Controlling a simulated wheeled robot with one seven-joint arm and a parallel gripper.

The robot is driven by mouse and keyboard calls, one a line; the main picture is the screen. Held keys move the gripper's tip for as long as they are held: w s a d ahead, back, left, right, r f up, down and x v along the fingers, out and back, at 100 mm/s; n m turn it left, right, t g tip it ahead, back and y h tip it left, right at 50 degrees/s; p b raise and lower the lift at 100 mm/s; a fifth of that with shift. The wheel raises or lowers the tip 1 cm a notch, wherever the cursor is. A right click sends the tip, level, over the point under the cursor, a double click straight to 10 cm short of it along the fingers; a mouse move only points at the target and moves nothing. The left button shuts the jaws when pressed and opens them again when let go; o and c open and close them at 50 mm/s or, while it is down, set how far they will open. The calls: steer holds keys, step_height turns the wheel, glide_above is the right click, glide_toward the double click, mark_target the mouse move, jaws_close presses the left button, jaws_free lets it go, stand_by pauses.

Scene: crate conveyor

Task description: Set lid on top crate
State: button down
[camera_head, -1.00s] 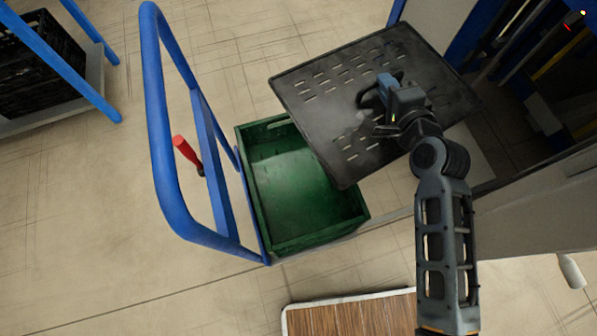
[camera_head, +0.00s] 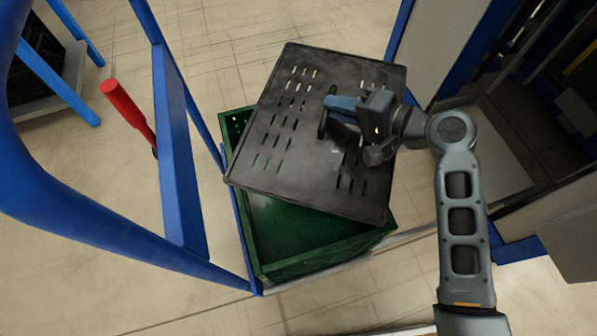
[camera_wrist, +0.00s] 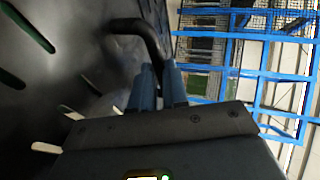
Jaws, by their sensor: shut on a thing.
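The lid (camera_head: 290,170) is a dark grey slotted plate with a handle (camera_wrist: 138,30) on its upper face. My gripper (camera_head: 335,112) is shut on this handle and holds the lid. The green crate (camera_head: 300,232) stands on the blue-framed trolley. In the head view the lid covers the crate's middle and much of its far part, and is turned relative to the crate's rim. The near part of the crate is open to view and looks empty. The lid appears to be above the crate, but I cannot tell the gap. In the wrist view the lid (camera_wrist: 60,70) fills the left side.
A blue rack with dark crates (camera_head: 35,60) stands at the far left. Blue-edged structures (camera_head: 480,50) stand at the right. Tiled floor is clear beyond the crate.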

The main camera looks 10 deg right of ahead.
mark_target(369, 144)
steer(key=s+a+n+g+y, duration=0.1)
steer(key=a+n+g, duration=0.1)
steer(key=s+a+r+n+g+y, duration=0.1)
steer(key=n+g, duration=0.1)
steer(key=s+a+n+g+y, duration=0.1)
steer(key=s+a+n+g, duration=0.1)
steer(key=shift+a+r+g, duration=0.3)
steer(key=shift+a+r, duration=0.05)
steer(key=shift+r, duration=0.05)
steer(key=shift+s+a+n+g, duration=0.15)
steer(key=shift+s+n+g, duration=0.15)
steer(key=shift+g, duration=0.1)
steer(key=shift+s+f, duration=0.1)
steer(key=shift+f, duration=0.05)
step_height(369, 144, down, 10)
steer(key=b, duration=0.4)
steer(key=shift+r, duration=0.25)
steer(key=shift+f, duration=0.15)
steer(key=c, duration=1.1)
jaws_free()
steer(key=shift+r, duration=0.2)
steer(key=p+v, duration=0.3)
steer(key=v, duration=0.9)
steer(key=shift+f, duration=0.15)
